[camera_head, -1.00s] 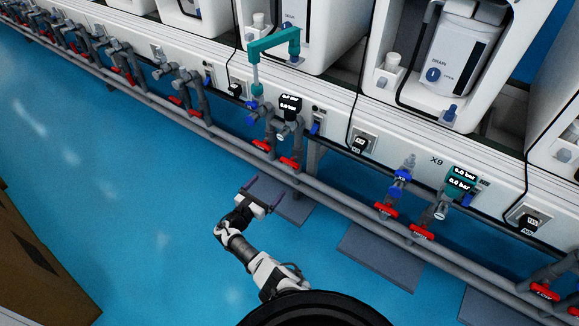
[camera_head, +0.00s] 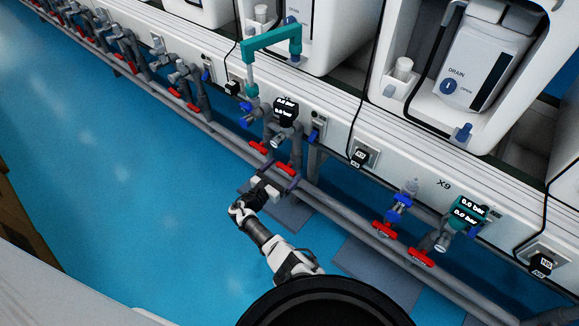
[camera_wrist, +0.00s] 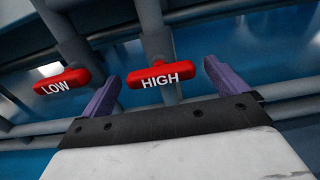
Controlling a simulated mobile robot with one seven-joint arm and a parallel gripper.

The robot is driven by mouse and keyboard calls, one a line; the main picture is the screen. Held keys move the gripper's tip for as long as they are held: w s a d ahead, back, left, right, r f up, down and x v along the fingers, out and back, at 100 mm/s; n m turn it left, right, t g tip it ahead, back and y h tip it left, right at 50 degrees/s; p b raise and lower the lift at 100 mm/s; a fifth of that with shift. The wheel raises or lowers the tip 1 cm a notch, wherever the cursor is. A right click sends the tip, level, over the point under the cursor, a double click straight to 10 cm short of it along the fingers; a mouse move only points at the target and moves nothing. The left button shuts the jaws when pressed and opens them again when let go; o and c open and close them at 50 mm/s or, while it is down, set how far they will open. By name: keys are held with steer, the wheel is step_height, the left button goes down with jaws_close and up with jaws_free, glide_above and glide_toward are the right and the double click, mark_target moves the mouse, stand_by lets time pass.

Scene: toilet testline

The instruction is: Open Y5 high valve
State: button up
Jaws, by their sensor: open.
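The red valve handle marked HIGH (camera_wrist: 160,75) sits in the middle of the wrist view, crosswise in front of a grey vertical pipe. My gripper (camera_wrist: 160,90) is open, its two purple fingers on either side of this handle; I cannot tell whether either finger touches it. A red handle marked LOW (camera_wrist: 62,82) is to the left, outside the left finger. In the head view my gripper (camera_head: 273,179) is just below the right-hand red handle (camera_head: 286,169) of a pair, and the left-hand red handle (camera_head: 258,147) is beside it. The Y5 label is not readable.
Grey pipes (camera_head: 330,197) run along the white bench front. A teal pipe frame (camera_head: 270,42) and a black gauge (camera_head: 286,112) reading 0.0 bar stand above the valve pair. More red handles (camera_head: 420,257) lie to the right near X9. Blue floor (camera_head: 120,190) on the left is clear.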

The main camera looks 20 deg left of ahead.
steer(key=shift+w+d, duration=0.1)
steer(key=shift+w, duration=0.1)
steer(key=c, duration=1)
steer(key=shift+r, duration=0.1)
